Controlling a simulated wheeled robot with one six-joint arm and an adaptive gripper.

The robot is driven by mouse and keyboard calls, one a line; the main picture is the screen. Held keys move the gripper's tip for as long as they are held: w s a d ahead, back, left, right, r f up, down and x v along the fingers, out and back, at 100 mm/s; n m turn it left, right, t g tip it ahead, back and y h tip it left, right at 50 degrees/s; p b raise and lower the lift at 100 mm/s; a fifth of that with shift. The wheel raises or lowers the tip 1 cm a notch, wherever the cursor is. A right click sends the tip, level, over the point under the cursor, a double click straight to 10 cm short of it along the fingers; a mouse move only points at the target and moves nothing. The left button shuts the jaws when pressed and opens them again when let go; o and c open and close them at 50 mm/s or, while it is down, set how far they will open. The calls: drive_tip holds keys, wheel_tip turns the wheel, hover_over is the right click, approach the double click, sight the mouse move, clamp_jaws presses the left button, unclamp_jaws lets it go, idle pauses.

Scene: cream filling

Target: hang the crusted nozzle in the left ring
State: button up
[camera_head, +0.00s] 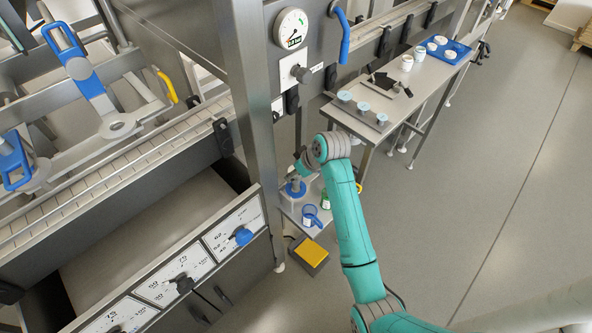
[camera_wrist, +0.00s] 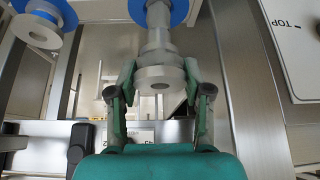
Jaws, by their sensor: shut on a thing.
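In the wrist view my gripper (camera_wrist: 160,78) is shut on a grey stepped nozzle (camera_wrist: 158,43), with a finger on each side of its wide round end. A dark hole shows in that end. A blue ring (camera_wrist: 138,10) is around or behind the nozzle's far part at the top edge; I cannot tell whether they touch. Another blue ring (camera_wrist: 68,12) at upper left has a grey round piece (camera_wrist: 43,30) at it. Crust is not clearly visible. In the head view the arm hides most of my gripper, above a small table with a blue-collared grey part (camera_head: 295,188).
A blue cup (camera_head: 311,215) and a green bottle (camera_head: 325,200) stand close by on the small table. A yellow-topped pedal box (camera_head: 309,252) is on the floor below. A steel post (camera_head: 256,120) stands just left. The floor at right is clear.

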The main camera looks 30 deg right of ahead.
drive_tip(key=shift+f, duration=2.8)
idle(1.1)
drive_tip(key=o, duration=1.8)
drive_tip(key=shift+r, duration=3.5)
